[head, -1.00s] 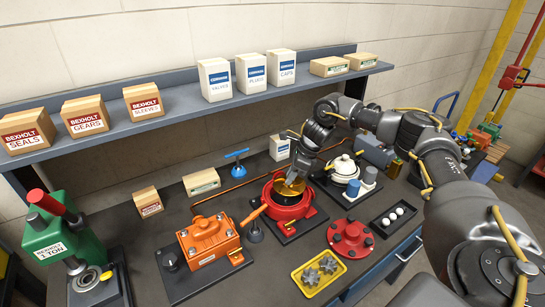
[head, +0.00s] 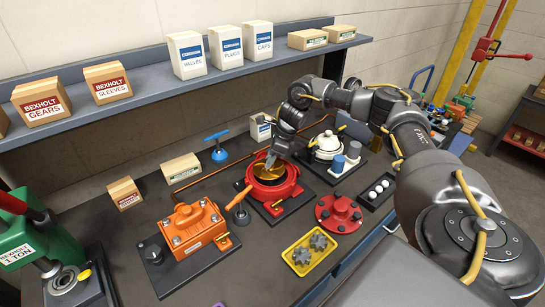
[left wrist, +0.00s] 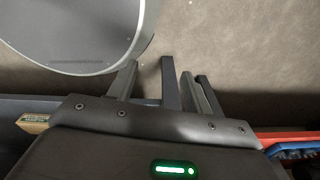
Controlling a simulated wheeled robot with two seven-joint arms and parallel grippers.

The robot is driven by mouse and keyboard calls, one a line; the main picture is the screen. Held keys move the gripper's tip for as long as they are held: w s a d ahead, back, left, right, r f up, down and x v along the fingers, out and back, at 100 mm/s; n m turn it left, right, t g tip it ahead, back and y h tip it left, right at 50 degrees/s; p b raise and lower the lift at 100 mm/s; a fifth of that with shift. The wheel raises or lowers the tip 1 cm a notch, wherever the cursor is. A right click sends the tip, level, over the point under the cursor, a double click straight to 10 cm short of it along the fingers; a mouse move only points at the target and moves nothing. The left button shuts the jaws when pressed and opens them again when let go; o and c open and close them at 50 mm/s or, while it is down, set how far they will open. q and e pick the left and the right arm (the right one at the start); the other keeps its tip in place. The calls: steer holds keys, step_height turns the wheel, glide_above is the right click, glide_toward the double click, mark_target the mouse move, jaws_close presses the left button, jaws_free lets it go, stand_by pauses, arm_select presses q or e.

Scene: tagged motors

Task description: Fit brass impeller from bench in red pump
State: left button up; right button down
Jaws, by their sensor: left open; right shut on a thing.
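The red pump (head: 290,191) stands open on a dark base plate near the middle of the bench in the head view. My right gripper (head: 271,160) reaches down over its opening and is shut on the brass impeller (head: 265,176). The brass shows at the mouth of the pump, inside or just above the red rim; how deep it sits I cannot tell. The gripper hides part of it. My left gripper (left wrist: 167,83) shows only in the left wrist view, open, with nothing seen between its fingers.
A red round cover (head: 338,213) lies right of the pump, and a yellow tray (head: 309,249) with grey gears in front. An orange gearbox (head: 195,228) stands left, a white-lidded unit (head: 327,146) behind right. A shelf (head: 150,101) with boxes runs above the bench.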

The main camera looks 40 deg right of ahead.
mark_target(275, 168)
steer(key=shift+s+d, duration=0.2)
steer(key=shift+s, duration=0.45)
steer(key=shift+w+a, duration=0.15)
steer(key=shift+a, duration=0.05)
steer(key=shift+w, duration=0.1)
steer(key=shift+s+d+r, duration=0.1)
steer(key=shift+s+d, duration=0.1)
steer(key=shift+s, duration=0.2)
arm_select(q)
steer(key=shift+w+f, duration=0.1)
arm_select(e)
steer(key=shift+w, duration=0.1)
steer(key=shift+a, duration=0.1)
arm_select(q)
steer(key=shift+s, duration=0.35)
arm_select(e)
steer(key=shift+w+a, duration=0.1)
steer(key=shift+w, duration=0.05)
arm_select(q)
steer(key=shift+w+f+b, duration=0.1)
steer(key=shift+f+b, duration=1.8)
steer(key=shift+f, duration=0.05)
arm_select(e)
steer(key=shift+f, duration=2.9)
